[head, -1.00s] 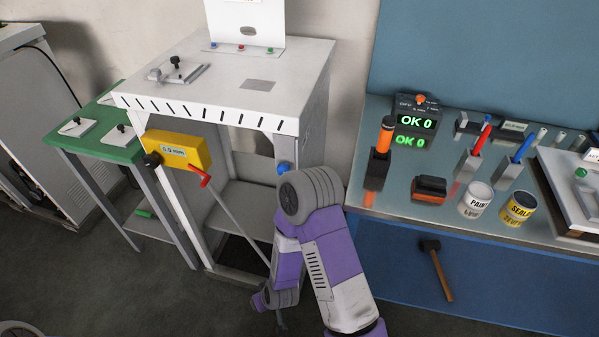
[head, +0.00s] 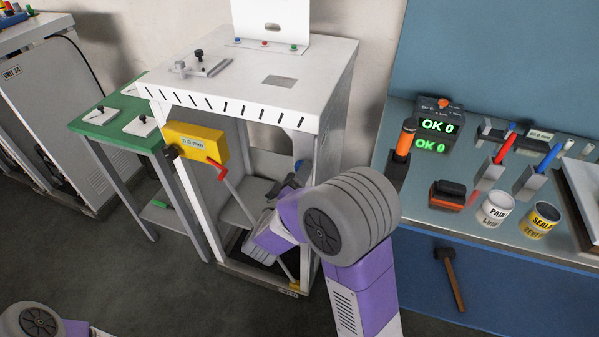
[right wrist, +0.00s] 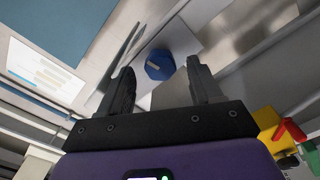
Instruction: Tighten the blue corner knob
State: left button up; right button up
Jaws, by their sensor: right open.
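The blue corner knob (head: 298,166) shows as a small blue patch on the right front leg of the white machine frame (head: 345,100), partly hidden by my right arm. In the right wrist view the blue knob (right wrist: 160,65) is a faceted blue head with a pale mark, ahead of the jaws. My right gripper (head: 288,183) is just below and left of the knob in the head view. In the right wrist view the right gripper (right wrist: 162,76) is open, its two dark fingers to either side of the knob's line. Contact cannot be seen. My left gripper is out of view.
A yellow box (head: 195,142) with a red-handled crank (head: 217,168) is on the frame's left front. A green table (head: 120,125) stands left. The blue-fronted bench (head: 470,240) at right carries cans, tools and an "OK 0" display (head: 438,125).

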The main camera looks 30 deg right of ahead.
jog(key=shift+x, duration=1.1)
jog(key=c, duration=1)
jog(key=shift+c, duration=0.2)
